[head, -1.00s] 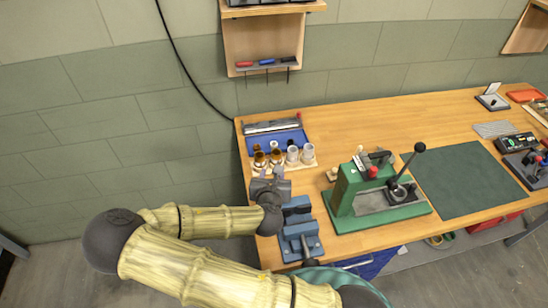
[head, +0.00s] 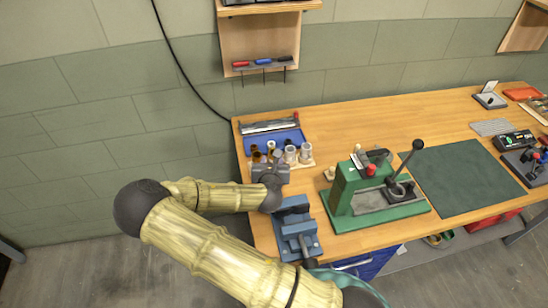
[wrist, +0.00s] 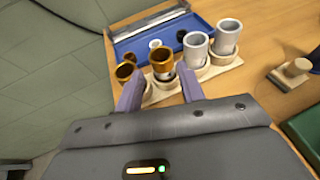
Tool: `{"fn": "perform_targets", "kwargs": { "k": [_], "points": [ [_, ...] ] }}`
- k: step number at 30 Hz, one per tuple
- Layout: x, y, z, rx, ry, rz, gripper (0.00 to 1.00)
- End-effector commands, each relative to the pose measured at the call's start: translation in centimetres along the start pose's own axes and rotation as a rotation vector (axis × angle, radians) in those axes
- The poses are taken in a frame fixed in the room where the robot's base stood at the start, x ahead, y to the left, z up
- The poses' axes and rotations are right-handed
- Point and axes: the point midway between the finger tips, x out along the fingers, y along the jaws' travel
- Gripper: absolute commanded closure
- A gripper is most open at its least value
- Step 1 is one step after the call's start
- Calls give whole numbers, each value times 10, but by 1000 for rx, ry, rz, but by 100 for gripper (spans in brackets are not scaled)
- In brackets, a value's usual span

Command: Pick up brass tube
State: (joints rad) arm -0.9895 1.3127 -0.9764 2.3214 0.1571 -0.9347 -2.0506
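Two brass tubes stand upright in a pale wooden rack (wrist: 222,68) near the left end of the bench. One brass tube (wrist: 162,64) appears ahead of the gap between my fingers in the wrist view. The other brass tube (wrist: 125,71) is to its left, beyond the left finger. In the head view the brass tubes (head: 257,156) are partly hidden by my gripper. My gripper (wrist: 160,90) is open and empty, close to the rack. I cannot tell whether a finger touches a tube.
Two silver tubes (wrist: 195,50) (wrist: 228,37) stand in the rack to the right. A blue tray (head: 272,138) lies behind. A blue vise (head: 297,232) and a green press (head: 365,192) stand nearby. A green mat (head: 463,176) covers the bench further right.

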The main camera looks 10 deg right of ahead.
Motion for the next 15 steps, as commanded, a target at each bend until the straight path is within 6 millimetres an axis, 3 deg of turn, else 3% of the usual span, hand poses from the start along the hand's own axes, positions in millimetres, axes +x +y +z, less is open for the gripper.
{"fn": "perform_targets", "kwargs": {
  "k": [6, 15],
  "points": [
    [31, 0, 1, 1, 0, 0, 61],
    [36, 0, 0, 0, 0, 0, 61]
  ]
}}
